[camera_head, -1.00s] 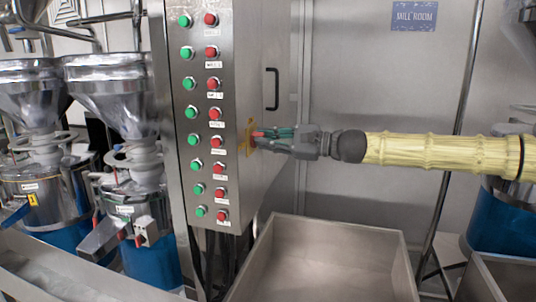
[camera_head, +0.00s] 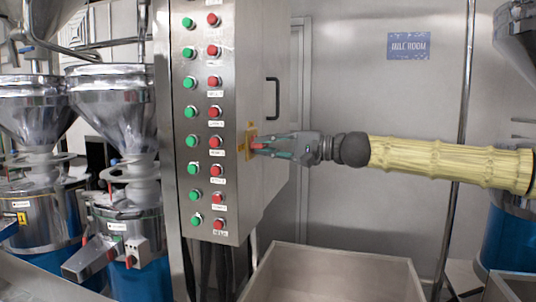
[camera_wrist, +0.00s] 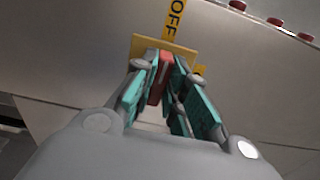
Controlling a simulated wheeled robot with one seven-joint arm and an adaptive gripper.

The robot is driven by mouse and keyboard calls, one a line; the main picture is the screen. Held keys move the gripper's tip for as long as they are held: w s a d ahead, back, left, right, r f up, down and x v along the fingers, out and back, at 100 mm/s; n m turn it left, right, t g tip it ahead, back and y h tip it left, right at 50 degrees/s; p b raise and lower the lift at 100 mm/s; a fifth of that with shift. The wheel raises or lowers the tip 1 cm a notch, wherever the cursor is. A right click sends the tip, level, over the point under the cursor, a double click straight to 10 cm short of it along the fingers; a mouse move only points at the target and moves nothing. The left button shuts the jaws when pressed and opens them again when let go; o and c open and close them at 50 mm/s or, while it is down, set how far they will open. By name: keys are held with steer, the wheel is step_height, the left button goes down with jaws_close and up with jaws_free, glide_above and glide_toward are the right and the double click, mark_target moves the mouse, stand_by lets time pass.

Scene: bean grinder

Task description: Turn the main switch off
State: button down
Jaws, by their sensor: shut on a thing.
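The main switch is a red handle (camera_wrist: 159,82) on a yellow plate (camera_wrist: 186,51) on the cabinet's side. In the wrist view, a yellow OFF label (camera_wrist: 174,20) sits above the plate, and part of another yellow label shows at its lower right. My gripper (camera_wrist: 160,85) has its teal-padded fingers on both sides of the red handle, shut on it. In the head view, my gripper (camera_head: 262,148) reaches the switch from the right; the yellow plate (camera_head: 250,142) and a bit of red show at its fingertips. The fingers hide part of the handle.
The steel cabinet (camera_head: 262,40) has green and red buttons on its front and a black door handle (camera_head: 272,98). A steel bin (camera_head: 330,275) stands below my arm. Mills with hoppers (camera_head: 115,105) stand at the left. A MILL ROOM sign (camera_head: 408,46) hangs on the back wall.

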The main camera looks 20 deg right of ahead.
stand_by(0.4)
steer(key=c, duration=1.4)
jaws_free()
steer(key=shift+c, duration=0.2)
steer(key=v, duration=1.2)
